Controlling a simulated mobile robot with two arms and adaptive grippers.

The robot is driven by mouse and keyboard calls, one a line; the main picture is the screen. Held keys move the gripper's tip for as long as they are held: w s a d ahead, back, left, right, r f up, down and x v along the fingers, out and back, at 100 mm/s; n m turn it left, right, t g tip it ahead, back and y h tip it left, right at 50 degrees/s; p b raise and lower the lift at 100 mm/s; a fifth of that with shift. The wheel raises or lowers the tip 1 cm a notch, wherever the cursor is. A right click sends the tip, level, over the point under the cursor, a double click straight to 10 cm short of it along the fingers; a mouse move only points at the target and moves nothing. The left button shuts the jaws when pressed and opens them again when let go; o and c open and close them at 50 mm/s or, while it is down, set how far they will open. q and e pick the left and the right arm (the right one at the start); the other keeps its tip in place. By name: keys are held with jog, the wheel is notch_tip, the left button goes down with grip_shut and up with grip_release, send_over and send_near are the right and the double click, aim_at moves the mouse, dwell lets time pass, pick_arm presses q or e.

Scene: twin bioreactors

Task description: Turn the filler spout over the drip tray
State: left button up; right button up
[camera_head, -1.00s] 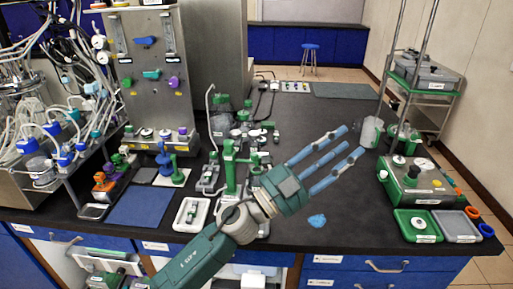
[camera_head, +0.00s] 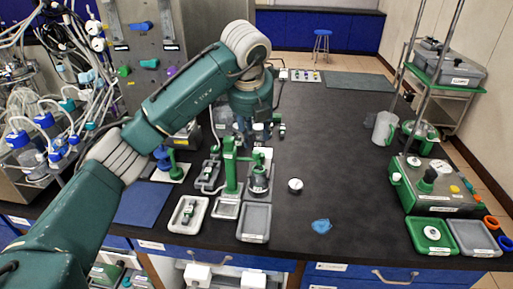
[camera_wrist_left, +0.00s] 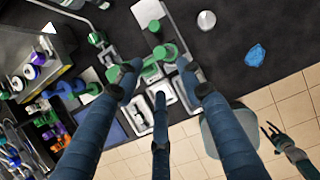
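The filler is a green post (camera_head: 231,172) on the bench, with a green arm at its top reaching right over a dark round vessel (camera_head: 259,181). A small grey tray (camera_head: 227,209) lies at its foot and a larger grey tray (camera_head: 254,223) right of that; I cannot tell which is the drip tray. My left gripper (camera_head: 245,126) points down just behind the post's top, partly hidden. In the left wrist view its fingers are spread around the green filler parts (camera_wrist_left: 160,54); contact is unclear. My right gripper (camera_wrist_left: 272,135) shows small over the floor, fingers apart.
A white tray (camera_head: 189,214) lies left of the filler. A small white-topped jar (camera_head: 295,185) and a blue crumpled piece (camera_head: 321,226) lie to the right. A green machine (camera_head: 437,187) stands far right. The bench middle is clear.

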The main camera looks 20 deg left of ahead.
aim_at(256, 152)
pick_arm(q)
jog(key=p+x, duration=0.2)
jog(key=x, duration=0.6)
jog(key=shift+w+f, duration=0.1)
jog(key=shift+f, duration=0.15)
jog(key=shift+w+f, duration=0.2)
jog(key=shift+f, duration=0.2)
jog(key=shift+c, duration=0.5)
grip_shut()
